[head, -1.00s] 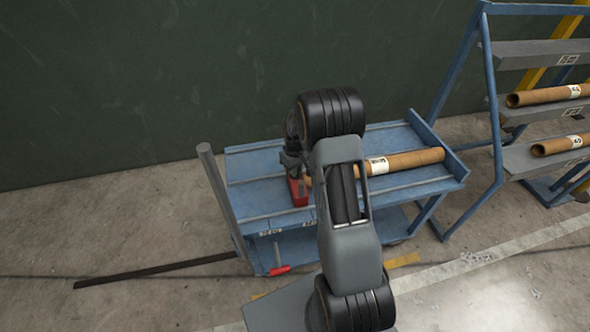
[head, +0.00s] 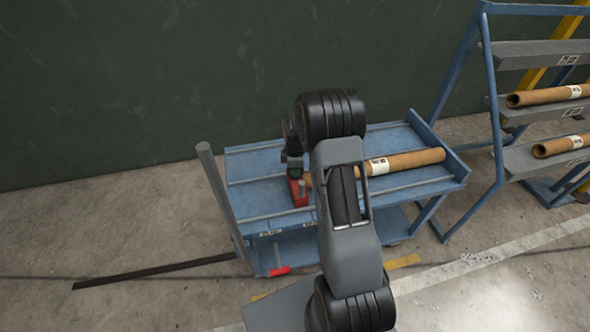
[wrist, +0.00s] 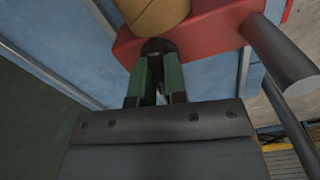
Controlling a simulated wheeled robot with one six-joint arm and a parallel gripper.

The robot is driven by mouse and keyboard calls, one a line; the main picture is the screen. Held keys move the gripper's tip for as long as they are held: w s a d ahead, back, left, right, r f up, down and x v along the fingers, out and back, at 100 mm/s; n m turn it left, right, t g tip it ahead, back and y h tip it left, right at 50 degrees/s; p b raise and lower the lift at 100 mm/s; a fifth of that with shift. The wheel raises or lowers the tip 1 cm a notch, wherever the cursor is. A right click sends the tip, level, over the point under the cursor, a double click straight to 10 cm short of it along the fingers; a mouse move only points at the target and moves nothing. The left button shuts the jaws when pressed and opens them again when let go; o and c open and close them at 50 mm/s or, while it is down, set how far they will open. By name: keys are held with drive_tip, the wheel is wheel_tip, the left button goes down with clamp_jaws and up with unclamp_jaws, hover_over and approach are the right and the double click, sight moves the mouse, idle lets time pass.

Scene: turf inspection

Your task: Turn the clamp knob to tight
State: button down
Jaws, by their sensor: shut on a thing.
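A red clamp (head: 298,193) sits on the blue cart at the left end of a brown tube (head: 408,161) with a white label. The red clamp body (wrist: 213,30) and the tube's end (wrist: 152,12) also show in the wrist view. My gripper (head: 294,172) is over the clamp, partly hidden by my arm in the head view. In the wrist view its green-lined fingers (wrist: 158,62) are shut on a small dark knob (wrist: 158,46) at the clamp's edge. The knob's marking and turn position cannot be seen.
The blue cart (head: 255,200) has a raised right end and a lower shelf. A grey post (head: 218,185) stands at its left. A rack (head: 520,131) with more tubes is at the right. A dark green wall (head: 150,80) stands behind.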

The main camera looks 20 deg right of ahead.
drive_tip(key=shift+n, duration=1.4)
drive_tip(key=c, duration=1.2)
unclamp_jaws()
drive_tip(key=shift+o, duration=0.2)
drive_tip(key=shift+r, duration=0.15)
wheel_tip(320, 180, up, 14)
drive_tip(key=p, duration=0.1)
drive_tip(key=shift+f, duration=0.2)
